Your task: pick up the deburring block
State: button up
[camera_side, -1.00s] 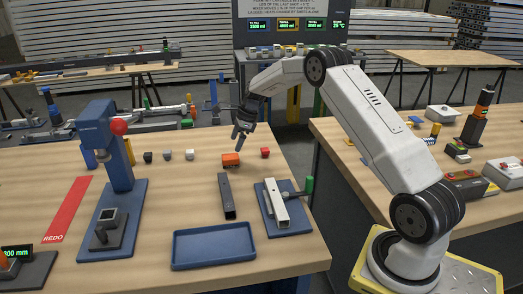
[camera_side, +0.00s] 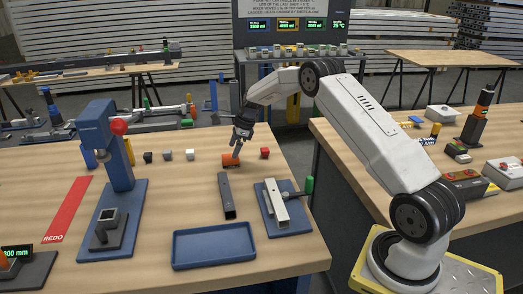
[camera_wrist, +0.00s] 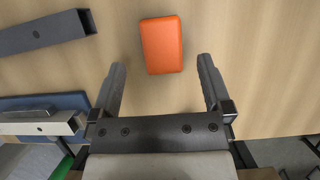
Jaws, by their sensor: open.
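The deburring block appears to be the orange block (camera_side: 230,159), lying on the wooden bench behind the dark square tube (camera_side: 228,196). In the wrist view the orange block (camera_wrist: 161,45) lies ahead of my gripper (camera_wrist: 161,78), roughly midway between the lines of its two fingers. My gripper is open and empty. In the side view my gripper (camera_side: 236,150) is just above the block and overlaps its right part. I cannot tell the exact height gap.
A red cube (camera_side: 265,153) sits close to the right of the block. Several small cubes stand to its left. A clamp fixture (camera_side: 287,225) with a light tube, a blue tray (camera_side: 214,261) and a blue press (camera_side: 117,150) stand nearer. The bench between press and tube is mostly clear.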

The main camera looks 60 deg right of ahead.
aim_at(230, 156)
jog(key=shift+x, duration=2.3)
jog(key=shift+w+d, duration=0.1)
grip_shut()
